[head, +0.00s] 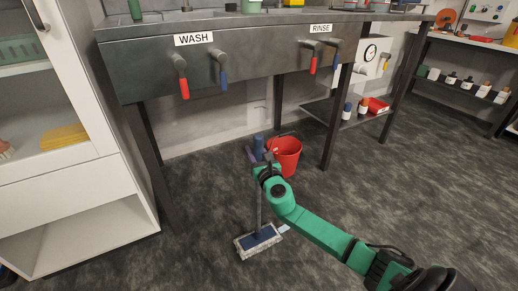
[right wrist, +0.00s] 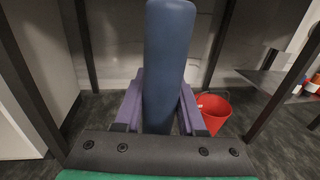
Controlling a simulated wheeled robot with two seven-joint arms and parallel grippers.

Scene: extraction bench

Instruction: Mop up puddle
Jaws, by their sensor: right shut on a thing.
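My right gripper (head: 258,158) comes in from the lower right on a green arm. Its purple fingers are shut on the blue grip of the mop (head: 258,240); the wrist view shows the blue grip (right wrist: 168,70) between both fingers (right wrist: 158,105). The mop's grey pole runs down to a flat blue head with a pale fringe on the dark floor. A small pale, shiny patch that looks like the puddle (head: 284,229) lies just right of the mop head. The rest of it, if any, is hidden by the head or too faint to tell. My left gripper is not in view.
A red bucket (head: 285,155) stands on the floor just behind my right gripper, under the sink bench (head: 140,75) with its dark legs. A white cabinet (head: 75,200) stands at the left. The floor (head: 420,200) to the right is clear.

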